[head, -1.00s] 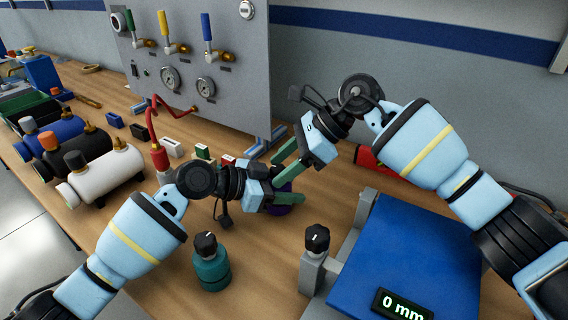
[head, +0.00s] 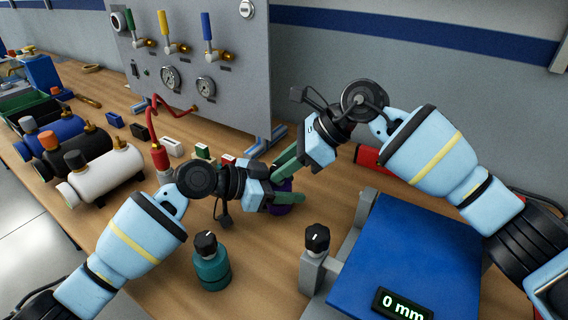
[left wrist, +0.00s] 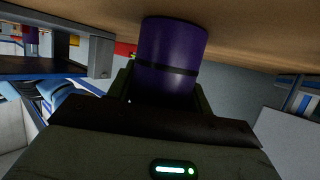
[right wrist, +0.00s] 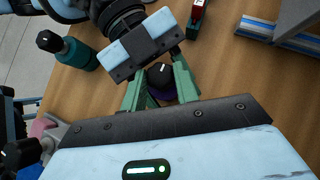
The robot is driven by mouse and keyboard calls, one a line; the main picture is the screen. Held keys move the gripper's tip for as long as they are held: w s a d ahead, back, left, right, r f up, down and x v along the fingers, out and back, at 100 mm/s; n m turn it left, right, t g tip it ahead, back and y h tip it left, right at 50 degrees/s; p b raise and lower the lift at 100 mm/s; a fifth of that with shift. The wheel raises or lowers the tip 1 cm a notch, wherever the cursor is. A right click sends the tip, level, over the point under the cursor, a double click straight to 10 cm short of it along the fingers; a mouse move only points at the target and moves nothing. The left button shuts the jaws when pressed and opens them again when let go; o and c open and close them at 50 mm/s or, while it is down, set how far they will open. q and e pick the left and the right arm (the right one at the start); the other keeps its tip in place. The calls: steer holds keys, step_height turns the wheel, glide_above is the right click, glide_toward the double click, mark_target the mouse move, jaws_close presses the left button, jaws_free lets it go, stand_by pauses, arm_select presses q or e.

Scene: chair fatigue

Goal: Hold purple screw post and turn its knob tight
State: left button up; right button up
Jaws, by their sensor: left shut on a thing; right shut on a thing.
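The purple screw post (left wrist: 172,55) stands on the bench. It shows as a smooth cylinder with a dark band in the left wrist view, and only partly in the head view (head: 281,209). My left gripper (head: 289,196) is shut around the post's body from the side. The black knob (right wrist: 160,75) with a white mark sits on top of the post in the right wrist view. My right gripper (head: 283,167) reaches down from above and is shut on the knob. The grippers hide much of the post and knob in the head view.
A teal post with a black knob (head: 211,262) stands at front. A blue plate gauge (head: 415,250) reading 0 mm is at right, with another black knob (head: 317,238). A valve panel (head: 200,60) stands behind; several cylinders (head: 106,172) lie left.

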steer(key=o, duration=1)
steer(key=shift+d+r, duration=0.1)
steer(key=v, duration=1.1)
steer(key=shift+d+r, duration=0.25)
steer(key=shift+d, duration=0.05)
